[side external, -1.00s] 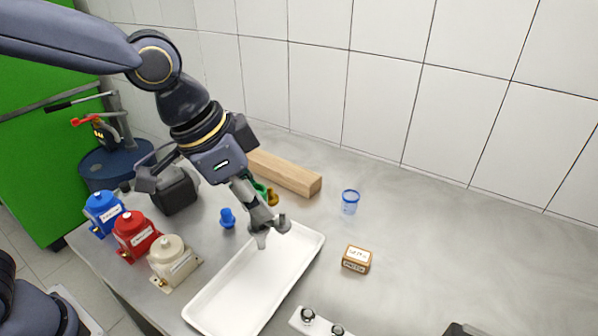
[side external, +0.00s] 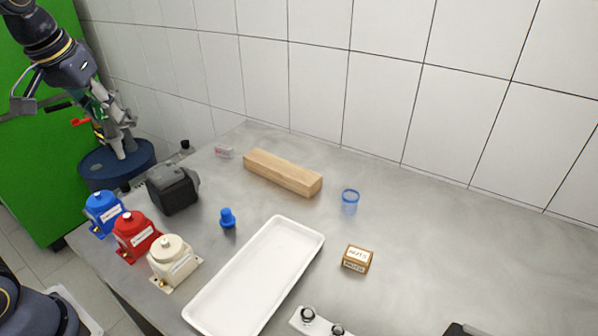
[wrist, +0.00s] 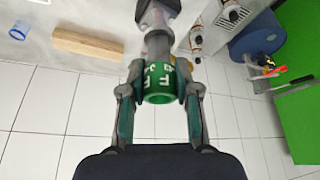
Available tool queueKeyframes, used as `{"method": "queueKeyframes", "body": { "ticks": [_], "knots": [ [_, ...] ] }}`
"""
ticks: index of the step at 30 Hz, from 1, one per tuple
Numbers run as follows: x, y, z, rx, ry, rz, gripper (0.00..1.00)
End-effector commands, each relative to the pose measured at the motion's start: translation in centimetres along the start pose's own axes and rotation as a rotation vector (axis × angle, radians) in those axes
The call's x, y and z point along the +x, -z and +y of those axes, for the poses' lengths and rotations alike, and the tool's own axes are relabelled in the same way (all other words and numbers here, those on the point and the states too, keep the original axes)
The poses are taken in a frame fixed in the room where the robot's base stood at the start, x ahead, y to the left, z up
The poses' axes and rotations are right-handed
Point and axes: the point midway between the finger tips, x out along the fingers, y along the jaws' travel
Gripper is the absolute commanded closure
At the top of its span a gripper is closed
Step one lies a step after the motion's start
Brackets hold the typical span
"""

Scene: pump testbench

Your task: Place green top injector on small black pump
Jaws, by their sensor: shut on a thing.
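My gripper (side external: 120,135) is at the far left in the side view, raised in front of the green cabinet and blue barrel. In the wrist view my gripper (wrist: 160,90) is shut on the green top injector (wrist: 159,83), a green ring with white markings and a grey body pointing away from my gripper. In the side view, the fingers mostly hide the injector. The small black pump (side external: 173,190) stands at the table's left, to the lower right of my gripper and apart from it.
Blue (side external: 103,213), red (side external: 136,236) and cream (side external: 174,262) pumps line the left edge. A blue-topped piece (side external: 227,218) stands beside the white tray (side external: 212,308). A wooden block (side external: 282,172), blue cup (side external: 350,201) and nuts box (side external: 356,259) lie farther right. The tray is empty.

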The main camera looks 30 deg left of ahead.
Motion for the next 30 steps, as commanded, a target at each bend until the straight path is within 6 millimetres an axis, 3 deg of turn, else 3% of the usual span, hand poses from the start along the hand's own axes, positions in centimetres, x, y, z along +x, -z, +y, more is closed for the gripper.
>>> {"method": "queueKeyframes", "body": {
  "ticks": [4, 9, 12, 18, 24, 30],
  "knots": [
    [3.4, 3.1, 0.4, 0.002, 0.003, -0.004, 1.00],
    [7.6, 4.4, 0.7, 0.002, 0.001, -0.004, 1.00],
    [9.1, 4.9, 0.8, 0.002, 0.000, -0.001, 1.00],
    [10.9, 5.4, 0.9, 0.002, 0.001, 0.000, 1.00],
    [13.3, 4.3, 0.9, 0.001, -0.002, 0.001, 1.00],
    [13.4, 4.3, 0.9, 0.002, -0.002, 0.003, 1.00]
  ]
}}
